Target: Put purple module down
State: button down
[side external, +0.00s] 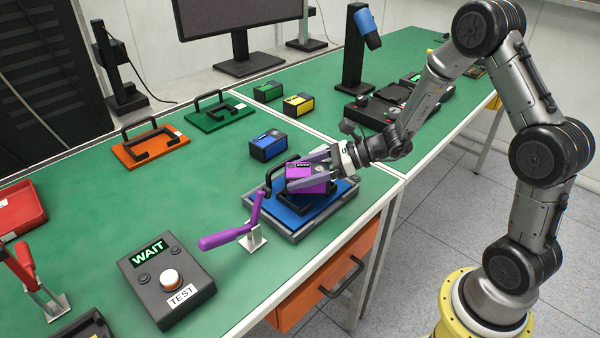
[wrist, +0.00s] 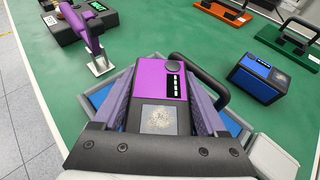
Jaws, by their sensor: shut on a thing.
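The purple module (side external: 306,176) is a small box with a dark label strip. My gripper (side external: 312,170) is shut on it, with one finger along each side. In the wrist view the module (wrist: 160,80) sits between the finger pads of my gripper (wrist: 160,100). The module is above or in the blue frame plate (side external: 318,208), which has black brackets and lies on a grey tray (side external: 294,236). I cannot tell whether the module touches the plate; its underside is hidden.
A purple-handled clamp (side external: 232,236) stands just left of the tray. A blue module (side external: 268,146) stands behind it. A test box reading WAIT (side external: 166,278) is at front left. Orange (side external: 150,148) and green (side external: 216,114) plates lie farther back. Green and yellow modules (side external: 298,104) stand behind.

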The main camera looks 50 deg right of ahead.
jog(key=shift+f, duration=0.15)
jog(key=shift+f, duration=0.1)
grip_release()
jog(key=shift+s+d+r, duration=0.1)
jog(key=shift+r, duration=0.3)
jog(key=v, duration=1)
jog(key=s+a+r+n+g+h, duration=0.35)
jog(key=s+a+n+g, duration=0.4)
jog(key=s+n, duration=0.7)
jog(key=s+d+r+n+t+h, duration=0.3)
jog(key=s+d+r+n+h, duration=0.1)
jog(key=n, duration=0.8)
jog(key=s+d+h, duration=0.1)
jog(key=s+h, duration=0.1)
jog(key=shift+s+r+t, duration=0.3)
jog(key=shift+s+t, duration=0.05)
jog(key=shift+s, duration=0.05)
